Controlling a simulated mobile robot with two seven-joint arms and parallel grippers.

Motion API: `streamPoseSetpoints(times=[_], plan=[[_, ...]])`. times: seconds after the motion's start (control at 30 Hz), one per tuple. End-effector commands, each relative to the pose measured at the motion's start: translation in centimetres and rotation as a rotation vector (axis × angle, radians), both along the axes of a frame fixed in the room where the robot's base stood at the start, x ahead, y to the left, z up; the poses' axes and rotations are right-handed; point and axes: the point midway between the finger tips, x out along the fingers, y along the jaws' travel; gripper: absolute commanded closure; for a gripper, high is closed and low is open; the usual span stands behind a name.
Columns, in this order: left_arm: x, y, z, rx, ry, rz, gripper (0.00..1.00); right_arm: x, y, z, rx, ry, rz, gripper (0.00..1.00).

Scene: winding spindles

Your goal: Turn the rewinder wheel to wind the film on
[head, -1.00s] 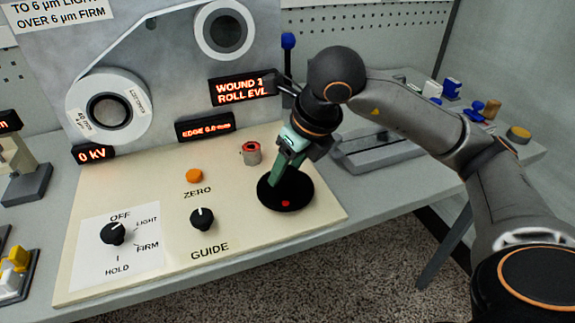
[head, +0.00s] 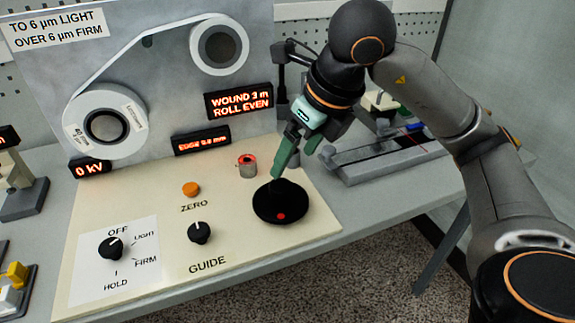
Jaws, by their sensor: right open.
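The rewinder wheel, a black disc (head: 296,208) with a raised centre and a red dot near its front edge, lies on the right of the cream panel. My right gripper (head: 298,162), with green fingers, is open and empty just above the wheel, its fingers pointing down; it looks clear of the wheel. The white film (head: 118,52) runs from the lower left roll (head: 75,125) up to the upper right roll (head: 236,62). The display (head: 240,101) reads "WOUND 3 m, ROLL EVEN". My left gripper is out of view.
The cream panel (head: 240,270) also bears an orange ZERO button (head: 190,189), a GUIDE knob (head: 199,233), a selector knob (head: 110,247) pointing near LIGHT, and a red-topped cylinder (head: 247,166). A grey fixture (head: 385,158) stands right of the panel.

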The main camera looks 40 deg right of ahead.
Motion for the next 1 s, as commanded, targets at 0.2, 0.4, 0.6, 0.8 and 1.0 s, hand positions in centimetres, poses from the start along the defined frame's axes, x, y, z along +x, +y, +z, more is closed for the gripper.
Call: streamPoseSetpoints(times=[0.2, 0.4, 0.6, 0.8, 1.0], plan=[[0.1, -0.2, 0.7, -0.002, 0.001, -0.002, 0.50, -1.2, -0.2, 3.1, -0.001, -0.001, 0.000, 0.16], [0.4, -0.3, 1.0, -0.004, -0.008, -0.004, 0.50, -1.5, -0.3, 3.7, 0.000, 0.001, 0.000, 0.16], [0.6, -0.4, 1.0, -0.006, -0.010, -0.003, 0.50, -1.5, -0.3, 3.6, 0.000, 0.001, 0.000, 0.16], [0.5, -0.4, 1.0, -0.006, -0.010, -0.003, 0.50, -1.5, -0.3, 3.6, 0.000, 0.001, 0.000, 0.16], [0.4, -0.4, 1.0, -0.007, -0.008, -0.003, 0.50, -1.5, -0.3, 3.6, 0.000, 0.001, 0.000, 0.16]])
